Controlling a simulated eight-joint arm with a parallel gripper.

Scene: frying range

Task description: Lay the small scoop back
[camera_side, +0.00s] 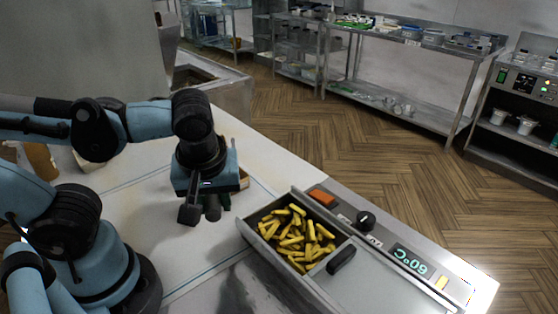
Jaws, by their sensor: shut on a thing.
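My gripper (201,213) points down over the pale worktop, left of the fryer unit. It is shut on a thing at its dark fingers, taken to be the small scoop. The scoop's shape cannot be made out, as the fingers and gripper body hide most of it. A small tan-edged item (244,179) shows partly behind the gripper, and the gripper hides the rest.
The fryer unit (345,262) stands right of the gripper, its open bin full of yellow fries (293,238). The worktop (150,215) is clear in front.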

